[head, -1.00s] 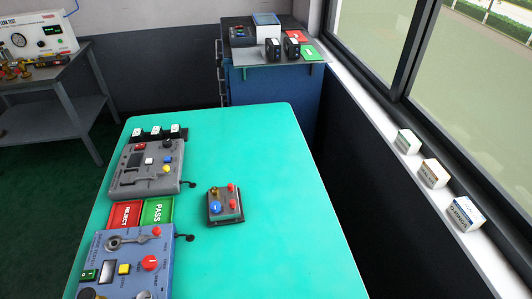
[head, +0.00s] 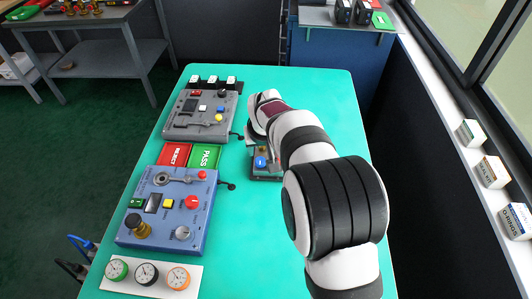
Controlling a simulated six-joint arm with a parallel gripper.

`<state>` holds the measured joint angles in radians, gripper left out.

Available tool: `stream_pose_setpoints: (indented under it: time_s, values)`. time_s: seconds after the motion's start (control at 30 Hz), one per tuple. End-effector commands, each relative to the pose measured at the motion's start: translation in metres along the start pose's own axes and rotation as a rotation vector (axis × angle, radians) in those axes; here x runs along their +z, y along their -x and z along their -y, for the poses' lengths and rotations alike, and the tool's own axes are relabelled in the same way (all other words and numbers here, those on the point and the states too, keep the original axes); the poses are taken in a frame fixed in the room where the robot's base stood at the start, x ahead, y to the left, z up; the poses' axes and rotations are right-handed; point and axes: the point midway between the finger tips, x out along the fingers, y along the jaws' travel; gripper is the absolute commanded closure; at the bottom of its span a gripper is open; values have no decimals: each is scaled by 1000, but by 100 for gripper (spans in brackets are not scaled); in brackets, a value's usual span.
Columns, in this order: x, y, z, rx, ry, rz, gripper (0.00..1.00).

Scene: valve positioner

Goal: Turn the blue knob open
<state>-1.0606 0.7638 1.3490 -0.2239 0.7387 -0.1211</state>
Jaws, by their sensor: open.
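The blue knob (head: 260,162) sits on the front left of a small grey valve box (head: 264,177) on the green table. It is partly visible; a small brass-coloured part (head: 262,150) shows just behind it. My arm covers the right side of the box, hiding the red knobs there. My gripper (head: 254,141) is at the far end of my arm, above the back of the box and close to the blue knob. Its jaws are small and mostly hidden by my own wrist. It is open, and I see nothing held. I cannot tell whether it touches the box.
To the left lie red REJECT (head: 174,154) and green PASS (head: 205,156) pads. A grey panel box (head: 198,118) is behind them and a blue panel box (head: 167,211) in front. Three dial gauges (head: 147,273) lie on a card at the front. The table (head: 240,240) in front of the valve box is clear.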

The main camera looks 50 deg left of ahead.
Motion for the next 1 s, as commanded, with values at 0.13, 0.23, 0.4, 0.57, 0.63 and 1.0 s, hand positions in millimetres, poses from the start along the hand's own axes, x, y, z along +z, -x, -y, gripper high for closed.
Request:
stream_pose_setpoints:
  time_s: [0.13, 0.23, 0.4, 0.57, 0.63, 1.0]
  values:
    - [1, -43, 0, 0, -1, 3, 48]
    - [1, -64, 0, 0, -2, 2, 48]
    - [1, -85, 0, 1, -2, 1, 48]
    - [0, -90, -1, 1, -2, 0, 48]
    - [0, -90, -1, 1, -2, 0, 48]
    - [0, -90, -1, 1, -2, 0, 91]
